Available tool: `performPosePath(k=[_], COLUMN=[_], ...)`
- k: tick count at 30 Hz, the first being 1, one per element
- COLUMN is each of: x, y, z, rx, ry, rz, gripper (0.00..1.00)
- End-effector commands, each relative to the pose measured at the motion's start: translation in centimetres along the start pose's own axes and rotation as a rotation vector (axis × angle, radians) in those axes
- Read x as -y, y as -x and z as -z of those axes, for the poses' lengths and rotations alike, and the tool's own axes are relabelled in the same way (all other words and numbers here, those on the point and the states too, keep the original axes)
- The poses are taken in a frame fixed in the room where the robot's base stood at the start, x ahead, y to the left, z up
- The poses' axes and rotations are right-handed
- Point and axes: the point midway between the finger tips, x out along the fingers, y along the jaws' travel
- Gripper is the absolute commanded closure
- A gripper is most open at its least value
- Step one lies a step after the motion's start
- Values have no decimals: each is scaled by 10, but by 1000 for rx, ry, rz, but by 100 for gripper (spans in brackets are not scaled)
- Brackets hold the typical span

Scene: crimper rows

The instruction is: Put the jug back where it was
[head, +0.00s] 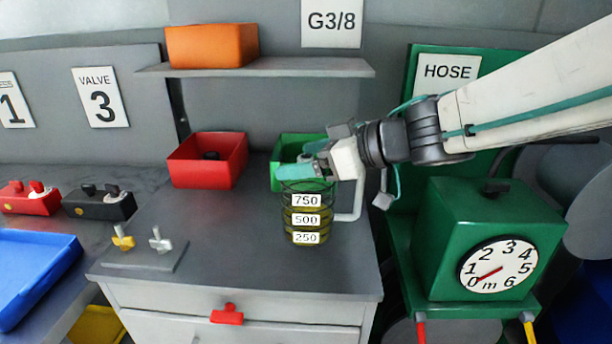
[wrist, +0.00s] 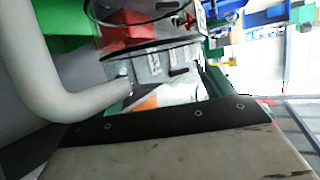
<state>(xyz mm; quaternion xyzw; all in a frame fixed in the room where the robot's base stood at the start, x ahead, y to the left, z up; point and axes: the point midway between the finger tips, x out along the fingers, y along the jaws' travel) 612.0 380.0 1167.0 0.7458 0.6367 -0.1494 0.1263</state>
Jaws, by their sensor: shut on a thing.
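The jug (head: 306,220) is a clear measuring jug with labels 750, 500 and 250 and a yellowish liquid in it. In the head view it is over the right part of the grey cabinet top; whether its base touches the top I cannot tell. Its pale handle (head: 357,200) is on its right side. My gripper (head: 300,172) is at the jug's rim, shut, and its fingers partly cover the rim. In the wrist view the white handle (wrist: 50,70) curves close at the left and the jug's rim shows as dark curved lines.
A red bin (head: 208,160) and a green bin (head: 284,178) stand behind on the cabinet top (head: 225,235). A small stand with two valves (head: 145,262) is at the front left. A green hose box with a dial (head: 490,240) is at the right. A shelf (head: 300,67) hangs above.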

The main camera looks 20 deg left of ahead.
Motion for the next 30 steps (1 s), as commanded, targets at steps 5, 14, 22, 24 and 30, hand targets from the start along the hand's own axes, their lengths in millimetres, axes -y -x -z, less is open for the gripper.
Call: performPosePath(k=[5,14,22,24,30], x=[-1,-1,-1,-1,-1], y=[-10,-16,-17,-17,-17], z=[-15,-31,-35,-34,-34], rx=[2,-1,-1,-1,-1], ry=[-4,1,-1,-1,0], rz=[2,0,0,0,0], gripper=[65,65,17,0,0])
